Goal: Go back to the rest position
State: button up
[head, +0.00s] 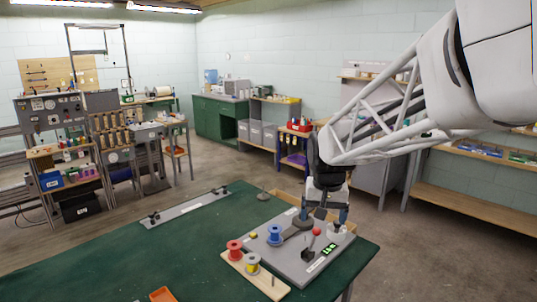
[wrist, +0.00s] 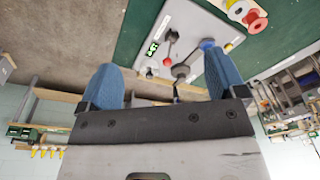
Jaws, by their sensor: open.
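My gripper (head: 325,212) is over the back right part of the grey board (head: 290,262), pointing down. In the wrist view its two blue fingers (wrist: 163,78) are wide apart with nothing between them. A blue spool (head: 275,235) stands on the board, left of my gripper, with a small red ball (head: 316,231) and dark round parts near it. A red spool (head: 235,250) and a yellow spool (head: 252,264) stand on a wooden strip (head: 265,281) at the board's front left. The red spool also shows in the wrist view (wrist: 256,21).
The green table (head: 130,255) has broad free room at left. A grey bar (head: 185,210) lies along its far side, and an orange tray (head: 162,294) is at the front edge. A shelf bench (head: 480,205) is at right, beyond my arm.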

jog(key=s+d, duration=0.2)
jog(key=s, duration=1.2)
jog(key=s+d+f+n+t, duration=0.1)
jog(key=s+d, duration=0.1)
jog(key=s, duration=1.2)
jog(key=shift+d+f, duration=0.3)
jog(key=shift+d, duration=0.1)
jog(key=shift+c, duration=0.3)
